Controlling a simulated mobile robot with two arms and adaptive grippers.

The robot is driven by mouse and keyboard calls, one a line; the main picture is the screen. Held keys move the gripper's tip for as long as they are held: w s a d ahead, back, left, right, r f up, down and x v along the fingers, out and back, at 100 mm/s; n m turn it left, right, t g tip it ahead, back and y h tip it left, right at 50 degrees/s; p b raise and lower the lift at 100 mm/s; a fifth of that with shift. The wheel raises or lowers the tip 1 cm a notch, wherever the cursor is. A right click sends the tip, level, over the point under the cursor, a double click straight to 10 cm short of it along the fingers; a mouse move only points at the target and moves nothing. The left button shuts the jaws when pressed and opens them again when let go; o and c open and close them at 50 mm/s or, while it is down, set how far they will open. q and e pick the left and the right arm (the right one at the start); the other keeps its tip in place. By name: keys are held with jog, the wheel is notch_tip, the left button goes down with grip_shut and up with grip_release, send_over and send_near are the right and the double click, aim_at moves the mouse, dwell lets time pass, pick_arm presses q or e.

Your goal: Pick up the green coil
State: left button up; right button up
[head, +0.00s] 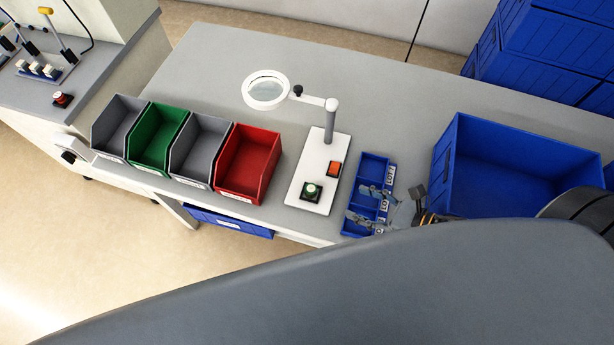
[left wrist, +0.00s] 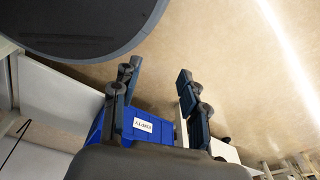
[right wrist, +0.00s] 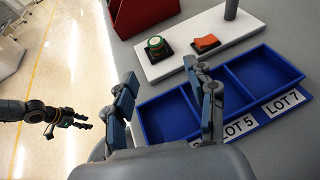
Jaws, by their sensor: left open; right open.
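My right gripper (head: 360,203) is open and empty, over the front part of the blue divided tray, to the right of the coil in the head view.
The blue tray (right wrist: 228,72) has LOT labels. A magnifier (head: 266,90) rises behind. Red (head: 249,158), grey and green bins stand left; a large blue crate (head: 446,170) stands right.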

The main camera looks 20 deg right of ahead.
aim_at(312, 189)
jog(key=shift+w+a+f+p, duration=0.15)
jog(key=shift+w+a+p, duration=0.15)
jog(key=shift+w+a, duration=0.3)
jog(key=x, duration=0.3)
jog(key=shift+w+a+p, duration=0.1)
jog(key=shift+p, duration=0.3)
jog(key=x, duration=0.3)
jog(key=shift+a+f+p, duration=0.15)
jog(key=shift+f+p, duration=0.05)
jog(key=shift+p, duration=0.1)
jog(key=p+x, duration=0.2)
jog(key=x, duration=0.2)
jog(key=shift+a+r, duration=0.1)
jog(key=shift+a, duration=0.25)
jog(key=shift+w+a+f, duration=0.2)
jog(key=shift+a+f, duration=0.05)
jog(key=shift+a, duration=0.05)
pick_arm(q)
jog(key=shift+g, duration=0.3)
jog(key=s+r, duration=0.3)
jog(key=s, duration=0.1)
jog(key=shift+s+a+r, duration=0.1)
jog(key=shift+s+r, duration=0.05)
jog(key=shift+r, duration=0.25)
pick_arm(e)
jog(key=c, duration=1)
pick_arm(q)
jog(key=shift+w, duration=0.25)
pick_arm(e)
grip_shut()
